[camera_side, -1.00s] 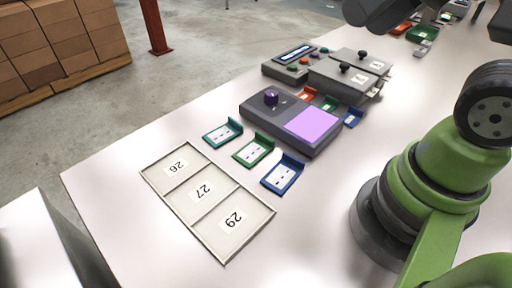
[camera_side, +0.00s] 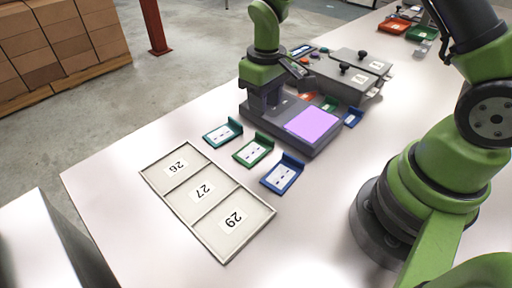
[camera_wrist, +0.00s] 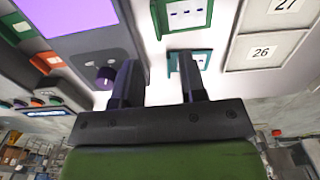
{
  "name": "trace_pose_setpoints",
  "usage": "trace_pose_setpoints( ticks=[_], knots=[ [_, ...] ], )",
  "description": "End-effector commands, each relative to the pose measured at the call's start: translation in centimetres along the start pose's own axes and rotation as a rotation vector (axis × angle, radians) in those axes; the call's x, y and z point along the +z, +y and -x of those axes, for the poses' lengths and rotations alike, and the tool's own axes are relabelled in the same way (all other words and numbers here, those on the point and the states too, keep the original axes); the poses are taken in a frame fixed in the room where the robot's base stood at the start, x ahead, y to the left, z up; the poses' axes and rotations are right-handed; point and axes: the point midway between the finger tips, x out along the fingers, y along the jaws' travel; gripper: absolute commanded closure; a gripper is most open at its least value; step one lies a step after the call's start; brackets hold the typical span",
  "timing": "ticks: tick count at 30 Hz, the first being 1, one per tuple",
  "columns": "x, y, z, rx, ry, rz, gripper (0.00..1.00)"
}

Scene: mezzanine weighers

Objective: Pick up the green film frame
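A green film frame (camera_side: 254,150) with a white marked card lies on the table between a teal frame (camera_side: 223,133) and a blue frame (camera_side: 283,176). It also shows at the top of the wrist view (camera_wrist: 186,18). My gripper (camera_side: 262,104) is above the grey device with a purple screen, behind the green frame in the side view. In the wrist view my two fingers (camera_wrist: 158,72) are apart with bare table between them. The right finger overlaps the teal frame (camera_wrist: 190,57) in that view. Another small green piece (camera_side: 329,103) shows behind the device, partly hidden.
The grey device (camera_side: 310,148) with a purple screen and a purple knob (camera_wrist: 105,74) stands beside the frames. A tray (camera_side: 222,258) with compartments marked 26, 27 and 29 lies in front. More grey equipment (camera_side: 350,78) stands behind. Open table lies right of the blue frame.

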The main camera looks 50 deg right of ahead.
Motion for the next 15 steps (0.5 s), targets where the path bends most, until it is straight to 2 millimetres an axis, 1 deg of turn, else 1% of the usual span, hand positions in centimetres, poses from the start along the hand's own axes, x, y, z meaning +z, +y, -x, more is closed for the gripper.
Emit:
trace_pose_setpoints(
  ticks=[6,13,15],
  knots=[
    [0.1,0.0,-3.3,0.001,-0.008,0.002,0.62],
    [0.0,0.2,-5.3,0.001,-0.005,0.0,0.62],
    [0.0,0.3,-6.2,0.0,-0.007,-0.001,0.62]
  ],
)
